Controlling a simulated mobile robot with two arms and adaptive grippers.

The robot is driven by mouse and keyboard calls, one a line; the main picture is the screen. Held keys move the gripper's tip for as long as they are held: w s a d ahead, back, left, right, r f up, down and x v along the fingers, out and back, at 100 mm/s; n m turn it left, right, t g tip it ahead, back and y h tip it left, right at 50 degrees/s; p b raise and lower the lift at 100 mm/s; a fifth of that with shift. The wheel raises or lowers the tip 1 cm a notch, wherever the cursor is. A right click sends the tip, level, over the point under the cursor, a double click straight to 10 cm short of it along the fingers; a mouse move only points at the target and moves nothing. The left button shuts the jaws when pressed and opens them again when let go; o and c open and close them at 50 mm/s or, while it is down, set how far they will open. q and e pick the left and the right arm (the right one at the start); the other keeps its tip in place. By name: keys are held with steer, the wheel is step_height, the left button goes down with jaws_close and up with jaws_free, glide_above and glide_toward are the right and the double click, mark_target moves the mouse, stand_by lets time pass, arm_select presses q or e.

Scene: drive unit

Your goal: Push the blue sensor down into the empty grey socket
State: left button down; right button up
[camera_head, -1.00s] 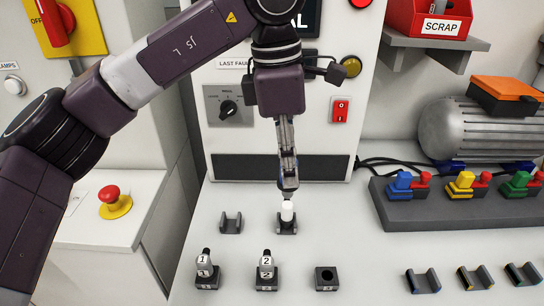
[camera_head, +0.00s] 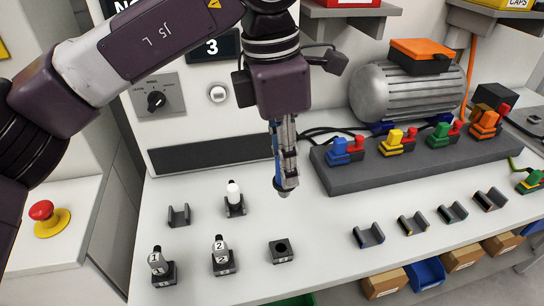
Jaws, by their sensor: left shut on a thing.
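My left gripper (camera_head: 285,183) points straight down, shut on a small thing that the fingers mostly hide. Only a dark grey-blue end shows at the fingertips; I take it to be the blue sensor, though its colour is hard to tell. The grey socket numbered 3 (camera_head: 282,254) stands on the bench with an open round hole, and nothing shows in it. The gripper is above the bench, apart from the socket, which lies lower in the picture, almost straight below the fingertips. My right gripper is not in view.
Sockets 1 (camera_head: 164,278) and 2 (camera_head: 224,265) hold upright numbered sensors. A white-topped piece (camera_head: 234,191) stands in a cradle beside an empty cradle (camera_head: 179,216). A dark rail with coloured connectors (camera_head: 350,178), a grey motor (camera_head: 405,95) and several small cradles (camera_head: 368,237) lie to the right.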

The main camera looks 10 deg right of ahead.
mark_target(282, 195)
arm_select(q)
steer(key=shift+f, duration=0.1)
steer(key=shift+f+b, duration=2.2)
steer(key=shift+f, duration=0.8)
steer(key=shift+a+f+b, duration=0.1)
steer(key=shift+f+b, duration=0.4)
steer(key=shift+b, duration=0.1)
steer(key=shift+f+b, duration=0.4)
steer(key=shift+f, duration=0.1)
step_height(282, 195, down, 8)
steer(key=b, duration=0.6)
